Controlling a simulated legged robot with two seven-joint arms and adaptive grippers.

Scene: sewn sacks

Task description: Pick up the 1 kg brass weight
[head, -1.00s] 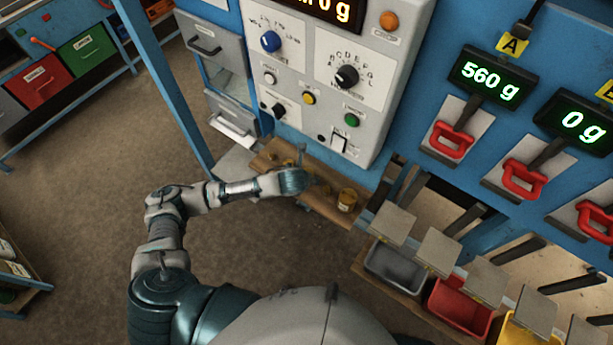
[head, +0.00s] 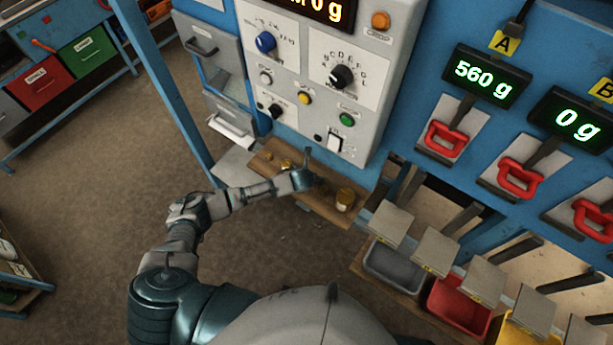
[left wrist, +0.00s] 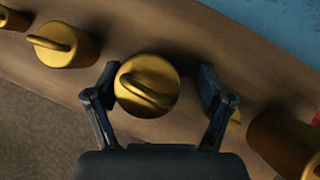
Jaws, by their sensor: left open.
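Several brass weights stand in a row on a wooden shelf (head: 325,208) below the grey control panel. My left gripper (left wrist: 158,72) is open. In the left wrist view its two fingers lie on either side of a brass weight (left wrist: 147,85) with a ring handle on top. The weight appears between the fingers without visible contact; I cannot tell how far below them it is. A larger brass weight (left wrist: 288,142) stands to the right, also seen in the head view (head: 345,199). No mass marking is readable. My right gripper is out of view.
A smaller brass weight (left wrist: 64,45) stands left of the fingers, with another (left wrist: 12,19) at the edge. One more (left wrist: 235,121) is partly hidden behind the right finger. The control panel (head: 318,95) rises behind the shelf. Grey (head: 394,268) and red bins (head: 458,308) lie to the right.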

